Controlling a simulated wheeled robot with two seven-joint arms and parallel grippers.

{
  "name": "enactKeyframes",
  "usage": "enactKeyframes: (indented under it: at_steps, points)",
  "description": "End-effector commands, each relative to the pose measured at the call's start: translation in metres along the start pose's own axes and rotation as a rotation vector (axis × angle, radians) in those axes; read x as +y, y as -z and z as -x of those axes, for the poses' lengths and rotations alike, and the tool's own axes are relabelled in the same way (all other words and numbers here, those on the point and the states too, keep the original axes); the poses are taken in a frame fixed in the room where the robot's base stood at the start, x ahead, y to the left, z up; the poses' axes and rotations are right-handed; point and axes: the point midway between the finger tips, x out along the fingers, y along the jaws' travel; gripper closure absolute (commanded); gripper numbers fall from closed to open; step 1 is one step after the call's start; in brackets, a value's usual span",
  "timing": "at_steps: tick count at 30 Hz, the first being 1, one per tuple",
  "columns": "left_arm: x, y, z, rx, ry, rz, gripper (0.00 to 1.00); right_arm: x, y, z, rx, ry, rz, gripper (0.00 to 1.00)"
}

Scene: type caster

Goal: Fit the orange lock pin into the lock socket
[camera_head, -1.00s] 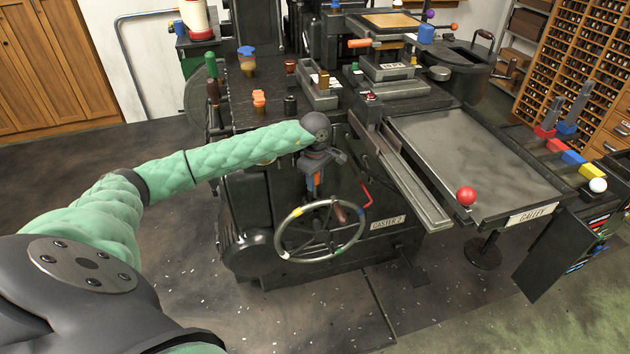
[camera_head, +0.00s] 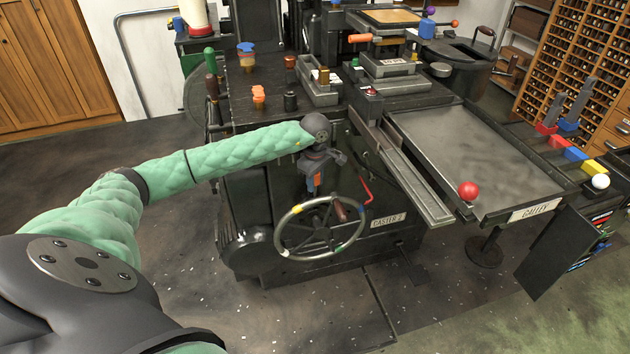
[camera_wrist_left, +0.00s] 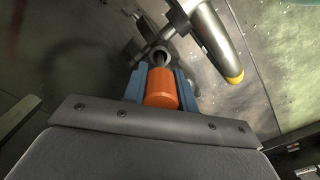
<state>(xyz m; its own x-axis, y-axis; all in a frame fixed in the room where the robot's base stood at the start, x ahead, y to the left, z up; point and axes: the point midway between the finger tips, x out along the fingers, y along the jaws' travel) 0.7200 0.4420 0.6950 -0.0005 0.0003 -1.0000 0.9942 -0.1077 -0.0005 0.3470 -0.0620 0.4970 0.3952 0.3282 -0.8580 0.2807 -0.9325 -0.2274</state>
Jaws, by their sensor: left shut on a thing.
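My left gripper (camera_head: 314,184) is in front of the casting machine, above the handwheel. In the left wrist view its blue fingers (camera_wrist_left: 160,88) are shut on the orange lock pin (camera_wrist_left: 161,88). A round metal ring with a dark hole (camera_wrist_left: 161,58), which looks like the lock socket, lies just past the pin's far end. The pin roughly lines up with it; I cannot tell whether the tip is inside. In the head view a little orange (camera_head: 317,180) shows between the fingers. My right gripper is not in view.
The handwheel (camera_head: 320,228) with coloured rim marks stands right below the gripper. A red bent handle (camera_head: 366,190) is close on its right. The galley table (camera_head: 470,150) is farther right.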

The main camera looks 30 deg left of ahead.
Motion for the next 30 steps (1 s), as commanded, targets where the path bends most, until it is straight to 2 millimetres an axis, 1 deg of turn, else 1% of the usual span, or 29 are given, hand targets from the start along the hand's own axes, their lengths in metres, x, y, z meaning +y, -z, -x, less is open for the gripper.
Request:
enactKeyframes:
  at_steps: [30]
  points:
    - [0.000,0.000,-0.021,0.000,-0.001,0.000,0.95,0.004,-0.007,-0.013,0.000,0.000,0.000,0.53]
